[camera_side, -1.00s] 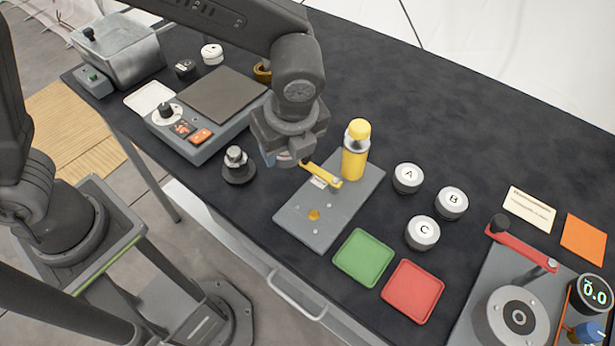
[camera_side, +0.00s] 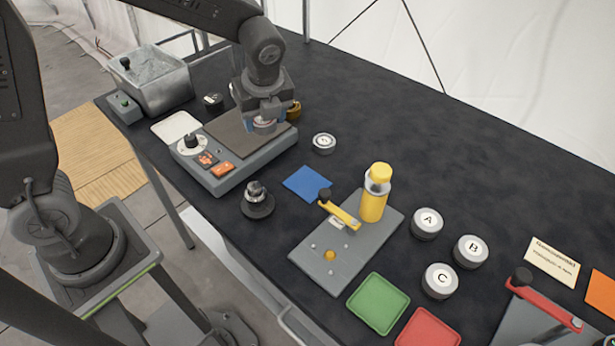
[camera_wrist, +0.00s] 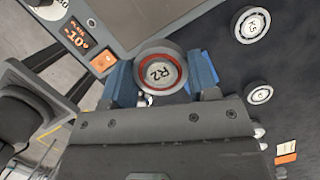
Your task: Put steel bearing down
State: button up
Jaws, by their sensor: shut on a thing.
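My gripper (camera_side: 264,112) is shut on a round steel bearing marked R2 with a red ring around its face. The bearing (camera_wrist: 160,72) sits between the blue-padded fingers in the wrist view. In the side view the bearing (camera_side: 265,127) is small and partly hidden by the fingers, over the dark plate (camera_side: 240,140) of a grey control unit. I cannot tell whether it touches the plate.
The unit's panel has a knob (camera_side: 191,141) and an orange button (camera_side: 222,168). A white-faced disc (camera_side: 323,143), blue pad (camera_side: 305,183) and dark stand (camera_side: 257,202) are nearby. A yellow bottle (camera_side: 375,195) stands further right. A metal bath (camera_side: 158,80) is at left.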

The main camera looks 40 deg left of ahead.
send_over(306, 181)
jog(key=f, duration=0.6)
jog(key=shift+s+d, duration=0.15)
jog(key=shift+d, duration=0.25)
jog(key=shift+f, duration=2)
jog(key=shift+f, duration=0.2)
jog(key=o, duration=1.1)
